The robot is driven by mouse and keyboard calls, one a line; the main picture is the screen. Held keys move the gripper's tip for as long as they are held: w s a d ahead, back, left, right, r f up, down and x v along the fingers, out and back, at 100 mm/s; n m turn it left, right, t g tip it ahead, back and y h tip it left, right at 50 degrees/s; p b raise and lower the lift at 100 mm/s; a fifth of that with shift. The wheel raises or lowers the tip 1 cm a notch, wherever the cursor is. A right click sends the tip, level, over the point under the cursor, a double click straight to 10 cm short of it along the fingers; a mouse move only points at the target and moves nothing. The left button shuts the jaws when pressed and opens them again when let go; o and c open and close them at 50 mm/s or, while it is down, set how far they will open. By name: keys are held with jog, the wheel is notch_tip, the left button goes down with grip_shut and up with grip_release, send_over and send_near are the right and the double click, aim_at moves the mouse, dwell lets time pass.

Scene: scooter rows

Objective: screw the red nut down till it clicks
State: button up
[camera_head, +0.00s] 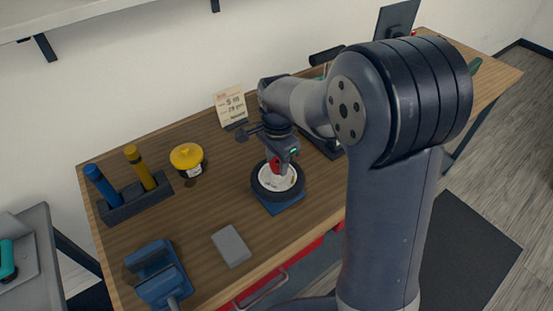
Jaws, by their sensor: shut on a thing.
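A small wheel (266,188) with a black tyre and a white hub lies flat on a blue base (285,206) on the workbench. The red nut (275,165) shows as a small red patch above the middle of the hub. My gripper (279,163) points down over the hub and is shut on the red nut. The fingers hide most of the nut, and the thread below it is hidden. I cannot tell how far down the nut sits.
A holder with a blue and a yellow handle (139,167), a yellow-lidded jar (187,158), a sign card (231,105), a grey block (231,246) and a blue vise (158,273) stand on the wooden bench (205,210). My arm hides the bench's right part.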

jog(key=m, duration=0.3)
jog(key=shift+d+m, duration=0.15)
jog(key=shift+m, duration=0.15)
jog(key=o, duration=0.8)
jog(key=shift+d, duration=0.2)
jog(key=shift+o, duration=1.2)
jog(key=shift+a, duration=0.1)
jog(key=shift+r, duration=0.1)
jog(key=shift+a+r, duration=0.1)
jog(key=shift+r, duration=0.3)
notch_tip(320, 180, up, 10)
jog(key=shift+b, duration=0.35)
